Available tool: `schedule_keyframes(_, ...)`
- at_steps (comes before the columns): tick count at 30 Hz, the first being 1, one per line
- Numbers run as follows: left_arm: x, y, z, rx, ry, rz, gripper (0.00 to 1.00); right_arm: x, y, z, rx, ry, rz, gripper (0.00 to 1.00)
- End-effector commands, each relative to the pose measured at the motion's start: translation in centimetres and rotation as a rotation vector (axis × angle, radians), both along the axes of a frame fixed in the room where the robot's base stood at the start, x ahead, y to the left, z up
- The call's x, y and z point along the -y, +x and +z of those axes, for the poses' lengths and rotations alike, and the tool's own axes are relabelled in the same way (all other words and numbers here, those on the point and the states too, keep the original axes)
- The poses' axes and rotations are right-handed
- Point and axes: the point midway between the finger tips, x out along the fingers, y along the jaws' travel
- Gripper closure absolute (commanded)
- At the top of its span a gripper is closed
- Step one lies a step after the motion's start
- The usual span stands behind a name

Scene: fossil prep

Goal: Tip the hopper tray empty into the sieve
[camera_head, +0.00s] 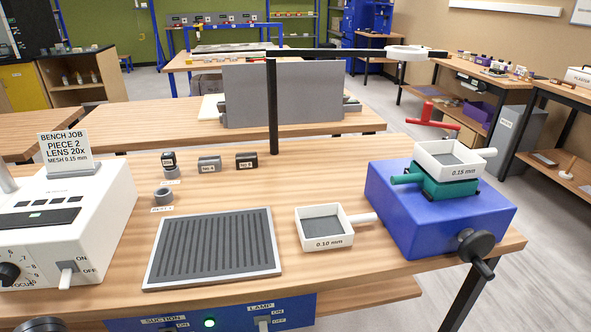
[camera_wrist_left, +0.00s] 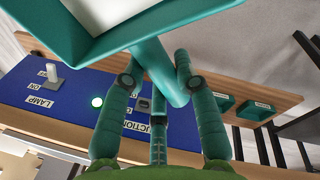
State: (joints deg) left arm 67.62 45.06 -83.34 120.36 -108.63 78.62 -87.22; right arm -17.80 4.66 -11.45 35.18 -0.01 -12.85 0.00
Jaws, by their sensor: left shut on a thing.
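In the left wrist view my left gripper (camera_wrist_left: 160,80) is shut on the teal handle of the hopper tray (camera_wrist_left: 125,45). The tray is teal-rimmed with a pale area inside, and the top of the picture cuts it off. What it contains cannot be made out. In the head view a white sieve (camera_head: 424,160) marked 0.15 mm sits on the teal clamp (camera_head: 437,184) of the blue shaker (camera_head: 400,215). A second white sieve (camera_head: 301,236) marked 0.10 mm lies on the bench. Neither gripper shows in the head view.
A grey ribbed grille (camera_head: 152,277) lies at the bench's middle front. A white microscope base (camera_head: 105,232) with a job card reading mesh 0.15 mm (camera_head: 65,148) stands left. A black post (camera_head: 273,110) with a lamp arm rises behind. Small grey blocks (camera_head: 209,163) stand at the back.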

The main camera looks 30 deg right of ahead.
Motion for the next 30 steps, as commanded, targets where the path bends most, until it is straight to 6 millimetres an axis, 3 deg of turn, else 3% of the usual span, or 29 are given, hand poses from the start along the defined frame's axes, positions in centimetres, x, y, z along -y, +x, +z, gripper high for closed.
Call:
schedule_keyframes(1, -1.5, -0.8, -1.3, -0.007, 0.002, -0.042, 1.0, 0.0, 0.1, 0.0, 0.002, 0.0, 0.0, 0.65)
schedule_keyframes(4, -3.7, -2.0, -3.3, -0.005, 0.002, -0.137, 1.0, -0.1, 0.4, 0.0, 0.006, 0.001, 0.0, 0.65)
schedule_keyframes(12, -7.9, -4.3, -7.2, -0.002, 0.001, -0.319, 1.0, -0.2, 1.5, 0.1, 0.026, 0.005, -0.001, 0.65)
schedule_keyframes(22, -6.4, -4.0, -6.9, 0.011, -0.009, -0.35, 1.0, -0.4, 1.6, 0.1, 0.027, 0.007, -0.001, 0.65)
schedule_keyframes(30, -7.1, -4.1, -7.0, 0.002, -0.005, -0.327, 1.0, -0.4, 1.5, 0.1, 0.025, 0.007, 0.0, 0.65)
